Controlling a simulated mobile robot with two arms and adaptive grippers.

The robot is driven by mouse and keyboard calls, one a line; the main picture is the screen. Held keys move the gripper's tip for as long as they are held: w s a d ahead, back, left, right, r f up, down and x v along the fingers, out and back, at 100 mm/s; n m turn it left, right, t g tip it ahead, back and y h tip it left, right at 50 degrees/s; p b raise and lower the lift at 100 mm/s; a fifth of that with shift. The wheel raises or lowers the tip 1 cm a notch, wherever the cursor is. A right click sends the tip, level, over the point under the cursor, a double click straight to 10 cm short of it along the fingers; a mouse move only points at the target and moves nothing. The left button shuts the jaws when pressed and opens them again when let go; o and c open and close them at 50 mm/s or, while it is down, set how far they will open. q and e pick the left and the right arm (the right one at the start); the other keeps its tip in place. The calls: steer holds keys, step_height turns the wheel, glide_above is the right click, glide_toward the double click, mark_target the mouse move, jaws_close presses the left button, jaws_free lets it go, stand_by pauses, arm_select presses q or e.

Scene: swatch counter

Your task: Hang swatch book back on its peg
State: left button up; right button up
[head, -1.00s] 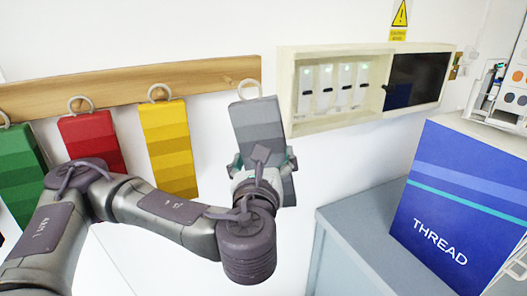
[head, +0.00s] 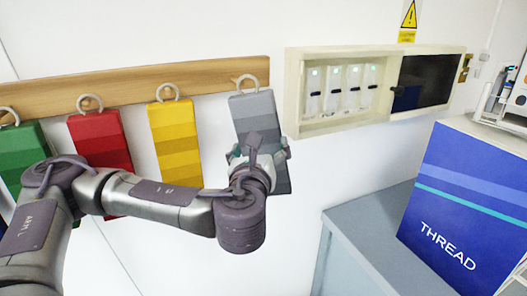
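The grey swatch book (head: 257,113), banded in shades of grey, hangs upright with its ring (head: 248,83) up, in front of the right end of the wooden peg rail (head: 120,88). My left gripper (head: 260,149) is around the book's lower half, a finger at each side edge, and appears shut on it. My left wrist hides part of the book. My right gripper is out of view.
Green (head: 20,155), red (head: 100,140) and yellow (head: 175,135) swatch books hang by rings left of the grey one. A shallow wall cabinet (head: 345,125) is close on the right. A blue THREAD box (head: 460,200) stands on a grey counter (head: 365,225).

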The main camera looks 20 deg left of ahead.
arm_select(q)
steer(key=shift+w+a+f+b, duration=0.2)
steer(key=shift+w+a+f, duration=0.1)
steer(key=shift+w+a, duration=0.6)
steer(key=shift+w+a+f+b, duration=0.15)
steer(key=shift+w+a+f, duration=0.15)
steer(key=shift+w+a, duration=0.6)
steer(key=shift+s+a, duration=0.1)
steer(key=shift+s, duration=0.05)
steer(key=o, duration=1.2)
steer(key=shift+f, duration=0.1)
